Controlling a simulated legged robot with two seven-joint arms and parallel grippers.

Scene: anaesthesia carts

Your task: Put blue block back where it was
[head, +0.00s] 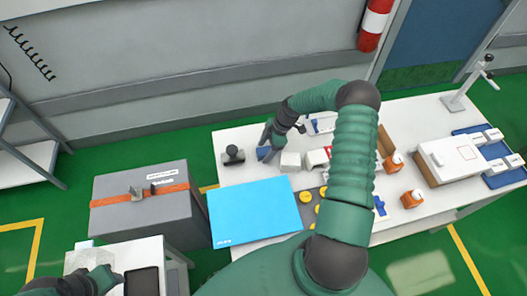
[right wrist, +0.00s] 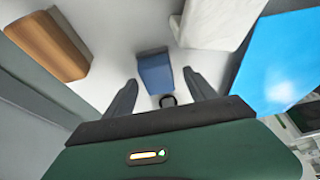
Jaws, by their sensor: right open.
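A small blue block (head: 264,153) lies on the white table, left of the white blocks and just behind the large light-blue sheet. In the right wrist view the blue block (right wrist: 154,73) shows between and slightly beyond the two fingertips. My right gripper (head: 270,137) is open, empty and pointing down over the block. I cannot tell the gap in height. My left gripper (head: 103,277) is at the lower left, partly cut off, near a small white table; its jaws are unclear.
White blocks (head: 291,161) stand to the right. The light-blue sheet (head: 254,211) lies in front. A grey box (head: 140,205) with an orange strap is further left.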

